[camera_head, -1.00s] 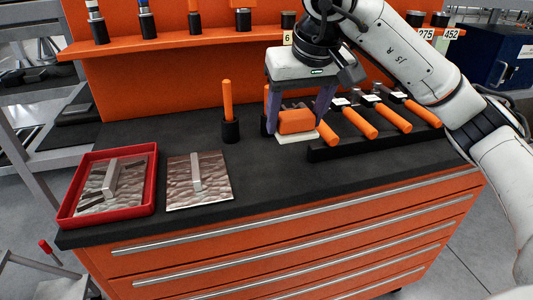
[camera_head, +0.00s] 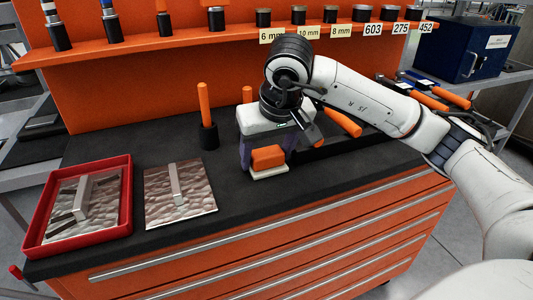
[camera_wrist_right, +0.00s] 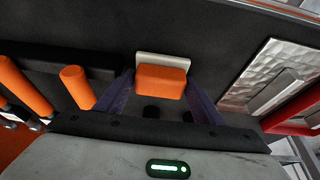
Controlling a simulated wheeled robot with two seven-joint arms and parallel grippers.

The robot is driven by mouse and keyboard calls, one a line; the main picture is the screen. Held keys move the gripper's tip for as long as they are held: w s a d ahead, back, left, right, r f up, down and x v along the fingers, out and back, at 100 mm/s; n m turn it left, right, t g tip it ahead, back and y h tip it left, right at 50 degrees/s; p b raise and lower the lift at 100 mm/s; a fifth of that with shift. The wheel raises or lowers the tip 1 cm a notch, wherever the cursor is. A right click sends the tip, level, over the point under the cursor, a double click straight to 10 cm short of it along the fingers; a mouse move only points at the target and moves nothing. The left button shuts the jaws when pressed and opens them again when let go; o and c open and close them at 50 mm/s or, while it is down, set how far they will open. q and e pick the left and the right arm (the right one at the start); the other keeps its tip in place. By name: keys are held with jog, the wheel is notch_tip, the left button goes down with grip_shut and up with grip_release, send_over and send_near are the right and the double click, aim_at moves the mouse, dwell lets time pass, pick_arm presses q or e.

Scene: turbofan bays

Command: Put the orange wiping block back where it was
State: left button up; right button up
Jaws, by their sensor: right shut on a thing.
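The orange wiping block (camera_head: 268,157) has an orange top and a pale, flat base. My right gripper (camera_head: 266,162) is shut on it, with a purple finger on each side, over the dark worktop (camera_head: 235,191). The block (camera_wrist_right: 161,80) also shows between the fingers of my right gripper (camera_wrist_right: 162,86) in the right wrist view. I cannot tell whether its base touches the worktop. My left gripper is not in view.
A red tray (camera_head: 126,203) holding a rippled metal plate stands at the left. A second rippled plate (camera_head: 157,205) with a bar lies beside it. An upright orange handle (camera_head: 204,104) stands behind. Orange-handled tools (camera_head: 343,123) lie to the right.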

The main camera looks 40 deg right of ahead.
jog(key=shift+f, duration=0.1)
jog(key=o, duration=0.8)
jog(key=shift+c, duration=0.2)
jog(key=p+v, duration=0.1)
jog(key=v, duration=1.1)
jog(key=shift+r, duration=0.2)
